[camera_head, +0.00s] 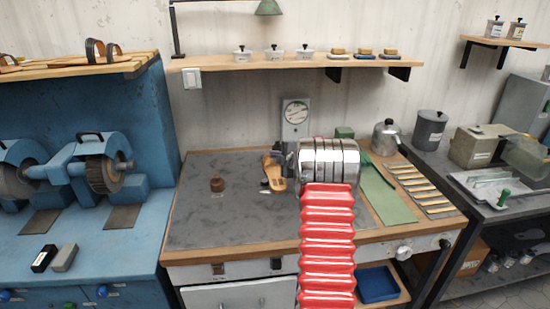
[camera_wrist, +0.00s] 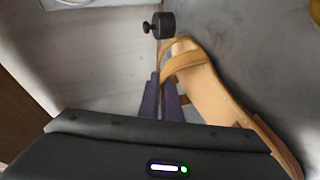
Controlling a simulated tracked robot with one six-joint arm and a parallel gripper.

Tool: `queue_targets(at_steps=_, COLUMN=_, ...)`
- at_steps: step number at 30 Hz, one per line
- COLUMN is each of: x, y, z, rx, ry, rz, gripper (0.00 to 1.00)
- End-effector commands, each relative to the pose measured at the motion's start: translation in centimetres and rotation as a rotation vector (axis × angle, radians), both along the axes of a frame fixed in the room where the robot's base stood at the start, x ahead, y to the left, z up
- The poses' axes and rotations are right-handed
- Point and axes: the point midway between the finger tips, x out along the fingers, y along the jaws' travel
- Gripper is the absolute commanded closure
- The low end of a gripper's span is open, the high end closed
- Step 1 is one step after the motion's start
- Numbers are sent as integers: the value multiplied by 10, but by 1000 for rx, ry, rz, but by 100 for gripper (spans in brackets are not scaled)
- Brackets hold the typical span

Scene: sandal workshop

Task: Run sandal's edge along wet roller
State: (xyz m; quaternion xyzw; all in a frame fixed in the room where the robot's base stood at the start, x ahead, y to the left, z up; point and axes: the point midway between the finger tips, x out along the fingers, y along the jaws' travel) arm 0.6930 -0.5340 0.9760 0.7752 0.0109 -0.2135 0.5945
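A tan sandal (camera_head: 276,176) with straps is over the grey worktop, left of my wrist in the head view. In the wrist view the sandal (camera_wrist: 205,88) lies diagonally, with a strap (camera_wrist: 178,62) at its upper left. My gripper (camera_wrist: 162,82) shows two dark purple fingers close together at the strap. My chrome wrist (camera_head: 330,160) hides part of the bench in the head view. I cannot pick out a wet roller with certainty; a dark knobbed cylinder (camera_wrist: 165,25) is just beyond the sandal.
A dial gauge unit (camera_head: 295,112) stands behind my wrist. Blue grinders (camera_head: 75,170) stand at far left.

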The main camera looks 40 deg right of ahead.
Motion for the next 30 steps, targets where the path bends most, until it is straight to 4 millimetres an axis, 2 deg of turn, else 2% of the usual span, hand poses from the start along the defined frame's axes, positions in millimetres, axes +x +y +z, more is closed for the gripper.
queue_targets(at_steps=30, x=11, y=-6, z=1, rx=-1, ry=-1, rz=1, gripper=100)
